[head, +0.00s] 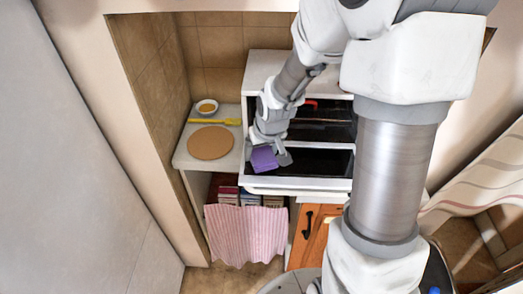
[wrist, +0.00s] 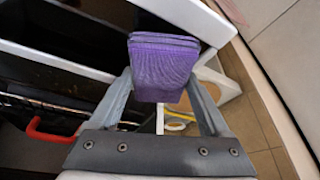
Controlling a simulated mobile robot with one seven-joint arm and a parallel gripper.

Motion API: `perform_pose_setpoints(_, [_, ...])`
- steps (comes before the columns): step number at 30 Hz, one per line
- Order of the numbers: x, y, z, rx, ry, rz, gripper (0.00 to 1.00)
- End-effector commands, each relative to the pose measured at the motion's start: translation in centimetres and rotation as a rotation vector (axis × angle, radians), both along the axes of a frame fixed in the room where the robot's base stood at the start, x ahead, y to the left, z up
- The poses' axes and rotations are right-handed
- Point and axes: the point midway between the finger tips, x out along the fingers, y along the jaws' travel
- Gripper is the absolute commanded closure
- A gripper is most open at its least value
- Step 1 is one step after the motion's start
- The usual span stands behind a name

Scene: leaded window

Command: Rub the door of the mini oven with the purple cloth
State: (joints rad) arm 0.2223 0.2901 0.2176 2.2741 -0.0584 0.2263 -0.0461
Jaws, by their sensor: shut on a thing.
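The purple cloth (head: 264,159) is a folded pad in my gripper (head: 271,151). In the wrist view the cloth (wrist: 163,62) sits between the two grey fingers of my gripper (wrist: 162,92), which are shut on it. The white mini oven (head: 262,68) stands in the niche. Its door (head: 317,163) appears folded down open, a dark panel in a white frame. The cloth is over the door's left end; I cannot tell whether it touches. The door's dark panel (wrist: 45,62) also shows in the wrist view. My arm hides the door's right end.
A counter left of the oven holds a round brown board (head: 210,142), a yellow utensil (head: 214,121) and a small bowl (head: 206,107). A red handle-like part (head: 311,103) shows at the oven opening. Below are a striped pink cloth (head: 246,232) and a wooden cabinet door (head: 307,236).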

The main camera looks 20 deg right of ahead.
Motion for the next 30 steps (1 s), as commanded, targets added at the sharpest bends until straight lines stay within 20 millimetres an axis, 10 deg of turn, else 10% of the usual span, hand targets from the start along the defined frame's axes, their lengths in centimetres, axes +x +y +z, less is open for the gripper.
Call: perform_pose_setpoints(30, [-1.0, -2.8, -0.8, 0.000, 0.003, -0.004, 0.64])
